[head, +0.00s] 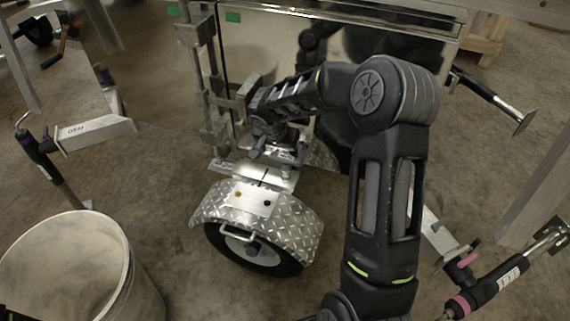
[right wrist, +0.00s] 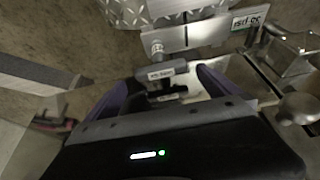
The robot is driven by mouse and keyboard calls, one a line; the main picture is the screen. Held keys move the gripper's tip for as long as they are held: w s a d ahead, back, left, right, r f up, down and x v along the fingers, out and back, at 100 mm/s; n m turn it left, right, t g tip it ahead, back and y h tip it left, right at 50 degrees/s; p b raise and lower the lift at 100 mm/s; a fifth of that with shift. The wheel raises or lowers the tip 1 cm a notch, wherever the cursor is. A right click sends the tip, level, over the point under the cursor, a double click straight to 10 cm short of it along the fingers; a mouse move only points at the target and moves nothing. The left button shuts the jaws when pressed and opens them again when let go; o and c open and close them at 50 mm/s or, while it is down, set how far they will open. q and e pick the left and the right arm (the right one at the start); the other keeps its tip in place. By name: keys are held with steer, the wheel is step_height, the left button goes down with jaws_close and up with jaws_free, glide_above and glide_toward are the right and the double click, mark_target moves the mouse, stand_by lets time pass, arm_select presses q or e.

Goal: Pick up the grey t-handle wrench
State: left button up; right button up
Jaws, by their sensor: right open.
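The task's grey t-handle wrench is probably the small dark grey piece with a crossbar and pale labels in the right wrist view (right wrist: 166,72). My right gripper (right wrist: 163,84) is open, with its two purple fingers on either side of that piece. I cannot tell whether they touch it. In the head view my right gripper (head: 262,140) is low in front of the trailer's metal post, above the wheel fender, and its fingers are small and partly merged with dark parts there, so the wrench cannot be made out. My left gripper is not in view.
A diamond-plate fender (head: 285,222) over a wheel (head: 262,257) is just below the gripper. A shiny trailer panel (head: 270,45) stands behind. A pale bucket (head: 75,265) is at lower left. Jack stands flank both sides. Bare floor lies left of the fender.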

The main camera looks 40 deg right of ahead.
mark_target(285, 159)
steer(key=x, duration=0.6)
steer(key=shift+f, duration=0.3)
steer(key=shift+d, duration=0.1)
steer(key=x, duration=0.5)
steer(key=shift+w+f+b, duration=0.1)
steer(key=shift+b, duration=0.25)
steer(key=shift+c, duration=0.2)
steer(key=c, duration=1.7)
